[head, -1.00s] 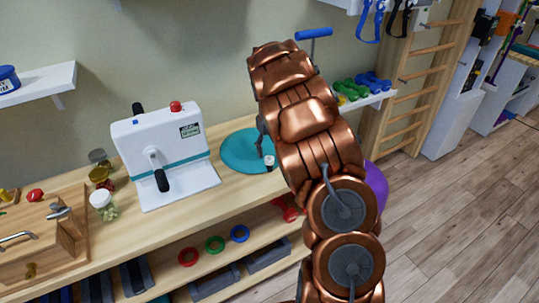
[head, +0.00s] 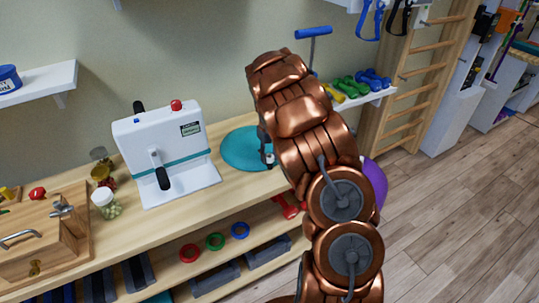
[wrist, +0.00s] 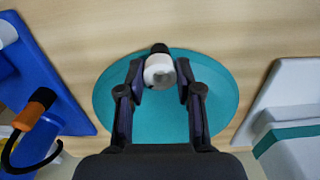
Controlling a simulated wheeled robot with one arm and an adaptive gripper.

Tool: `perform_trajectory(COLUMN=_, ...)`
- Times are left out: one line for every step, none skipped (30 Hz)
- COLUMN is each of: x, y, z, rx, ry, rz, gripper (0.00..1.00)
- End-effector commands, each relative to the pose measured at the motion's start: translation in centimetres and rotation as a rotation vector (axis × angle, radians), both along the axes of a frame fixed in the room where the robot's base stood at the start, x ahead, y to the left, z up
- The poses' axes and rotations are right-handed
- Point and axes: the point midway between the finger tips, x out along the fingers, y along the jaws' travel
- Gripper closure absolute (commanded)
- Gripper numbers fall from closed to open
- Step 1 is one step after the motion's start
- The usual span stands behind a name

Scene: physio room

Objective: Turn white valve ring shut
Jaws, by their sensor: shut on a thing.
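The white valve ring (wrist: 158,73) shows in the wrist view as a small white cylinder with a dark end at the top, over a teal round base (wrist: 225,95). My gripper (wrist: 160,69) has one finger on each side of it and is shut on it. In the head view the teal base (head: 238,150) is on the wooden bench, right of the white machine. The white ring is mostly hidden there behind my copper arm and gripper.
A white machine with a black-handled crank (head: 163,172) stands left of the teal base. A jar (head: 106,204) and a wooden box (head: 45,240) are farther left. In the wrist view, a blue object with an orange-and-black part (wrist: 38,105) lies left of the base.

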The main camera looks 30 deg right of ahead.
Motion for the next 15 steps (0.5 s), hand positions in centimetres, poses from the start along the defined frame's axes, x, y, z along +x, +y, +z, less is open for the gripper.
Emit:
perform_trajectory(x=0.00, y=0.02, z=0.01, rx=0.000, ry=0.000, rz=0.000, gripper=0.89)
perform_trajectory(x=0.00, y=0.02, z=0.01, rx=0.000, ry=0.000, rz=0.000, gripper=0.92)
perform_trajectory(x=0.00, y=0.02, z=0.01, rx=0.000, ry=0.000, rz=0.000, gripper=0.96)
perform_trajectory(x=0.00, y=0.02, z=0.01, rx=0.000, ry=0.000, rz=0.000, gripper=0.99)
perform_trajectory(x=0.00, y=0.03, z=0.01, rx=0.000, ry=0.000, rz=0.000, gripper=1.00)
perform_trajectory(x=0.00, y=0.03, z=0.00, rx=0.000, ry=0.000, rz=0.000, gripper=1.00)
perform_trajectory(x=-0.01, y=0.03, z=0.00, rx=0.000, ry=0.000, rz=-0.001, gripper=1.00)
perform_trajectory(x=0.00, y=0.03, z=-0.01, rx=0.001, ry=0.000, rz=-0.003, gripper=1.00)
perform_trajectory(x=0.01, y=0.04, z=-0.03, rx=0.001, ry=0.000, rz=-0.006, gripper=1.00)
perform_trajectory(x=0.01, y=0.04, z=-0.04, rx=0.001, ry=0.000, rz=-0.010, gripper=1.00)
perform_trajectory(x=0.02, y=0.05, z=-0.06, rx=0.001, ry=0.000, rz=-0.016, gripper=1.00)
perform_trajectory(x=0.02, y=0.06, z=-0.08, rx=0.001, ry=0.000, rz=-0.026, gripper=1.00)
perform_trajectory(x=0.03, y=0.06, z=-0.10, rx=0.002, ry=0.000, rz=-0.034, gripper=1.00)
perform_trajectory(x=0.03, y=0.07, z=-0.11, rx=0.002, ry=-0.001, rz=-0.045, gripper=1.00)
perform_trajectory(x=0.04, y=0.08, z=-0.14, rx=0.001, ry=0.000, rz=-0.062, gripper=1.00)
